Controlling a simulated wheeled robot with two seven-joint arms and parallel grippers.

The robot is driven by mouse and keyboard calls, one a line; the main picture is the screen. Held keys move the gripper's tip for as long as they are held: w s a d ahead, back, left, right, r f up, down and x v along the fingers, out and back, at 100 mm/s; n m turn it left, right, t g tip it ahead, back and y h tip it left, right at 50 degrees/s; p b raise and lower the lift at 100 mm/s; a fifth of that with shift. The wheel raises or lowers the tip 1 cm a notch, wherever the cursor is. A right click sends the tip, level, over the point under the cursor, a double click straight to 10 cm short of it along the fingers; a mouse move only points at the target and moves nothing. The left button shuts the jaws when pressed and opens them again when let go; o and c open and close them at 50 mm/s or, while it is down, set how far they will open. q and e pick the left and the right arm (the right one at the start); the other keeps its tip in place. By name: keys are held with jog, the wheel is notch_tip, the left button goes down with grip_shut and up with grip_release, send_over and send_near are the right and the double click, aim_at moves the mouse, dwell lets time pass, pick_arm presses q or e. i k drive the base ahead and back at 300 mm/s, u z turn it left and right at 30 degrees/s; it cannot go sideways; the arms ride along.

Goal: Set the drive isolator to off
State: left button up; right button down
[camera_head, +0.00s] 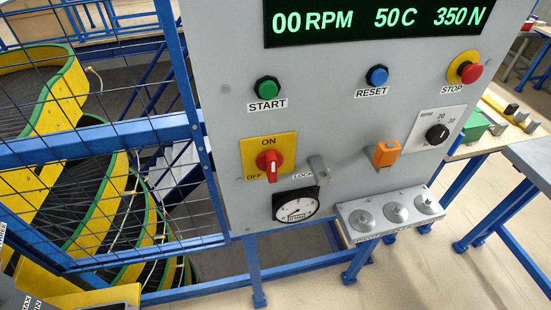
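The drive isolator is a red rotary handle (269,165) on a yellow plate (286,143) on the grey control panel. The plate reads ON at the top and OFF at the lower left. The handle stands roughly upright, in line with ON rather than turned toward OFF. A small grey metal hasp (318,168) sits just right of the plate, by a partly hidden label beginning LOCK. An orange block, looking like a padlock (385,153), sits on a bracket farther right. Neither of my grippers is in view.
The panel display (375,20) reads 00 RPM, 50 C, 350 N. Green START (266,87), blue RESET (377,75) and red STOP (471,71) buttons sit above. A round gauge (297,206) and a grey shelf (393,216) are below. Blue mesh fencing (110,135) stands left, before the yellow spiral conveyor.

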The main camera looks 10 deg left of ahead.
aim_at(270, 161)
jog(key=k, duration=1)
jog(key=u, duration=0.6)
jog(key=i, duration=0.15)
jog(key=u, duration=0.6)
